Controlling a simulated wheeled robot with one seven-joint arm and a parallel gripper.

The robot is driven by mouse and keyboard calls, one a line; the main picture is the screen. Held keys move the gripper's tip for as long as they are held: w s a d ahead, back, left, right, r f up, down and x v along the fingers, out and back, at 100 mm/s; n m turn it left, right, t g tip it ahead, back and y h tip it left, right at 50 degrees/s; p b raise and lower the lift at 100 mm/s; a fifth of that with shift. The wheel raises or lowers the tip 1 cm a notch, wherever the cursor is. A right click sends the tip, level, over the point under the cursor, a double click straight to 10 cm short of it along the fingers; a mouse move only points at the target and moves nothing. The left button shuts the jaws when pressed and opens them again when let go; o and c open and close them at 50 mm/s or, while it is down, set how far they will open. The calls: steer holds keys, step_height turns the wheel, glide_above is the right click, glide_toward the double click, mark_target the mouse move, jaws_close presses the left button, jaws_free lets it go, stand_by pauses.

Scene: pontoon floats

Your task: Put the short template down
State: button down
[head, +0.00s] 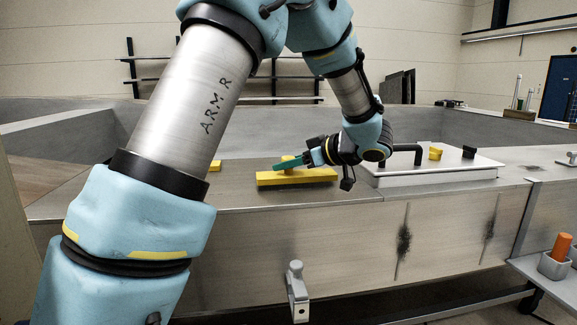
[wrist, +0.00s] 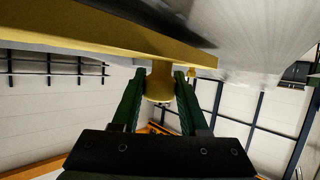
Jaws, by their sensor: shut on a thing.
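The short template is a yellow bar (head: 297,178) with a round knob on top. It is level over the metal deck of the float (head: 235,190), near its front edge. In the wrist view the bar (wrist: 110,32) runs across the top, with its knob (wrist: 160,88) between the green fingers. My gripper (head: 290,162) is shut on the knob, coming from the right in the head view; it also shows in the wrist view (wrist: 159,84). A dark shadow band lies along the bar; I cannot tell whether its underside touches the deck.
A pale raised hatch plate (head: 430,172) with a black handle and a yellow piece (head: 435,153) lies right of my gripper. A small yellow object (head: 215,165) sits left on the deck. An orange-handled tool in a cup (head: 561,247) stands at lower right.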

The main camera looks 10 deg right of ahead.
steer(key=shift+f, duration=0.45)
steer(key=shift+c, duration=2.2)
jaws_free()
steer(key=shift+f, duration=0.15)
steer(key=shift+s+d+r, duration=0.1)
steer(key=shift+r, duration=0.1)
steer(key=b+v, duration=0.2)
steer(key=v, duration=0.9)
steer(key=shift+s+d+r, duration=0.15)
steer(key=shift+s+d, duration=0.1)
steer(key=shift+r, duration=0.1)
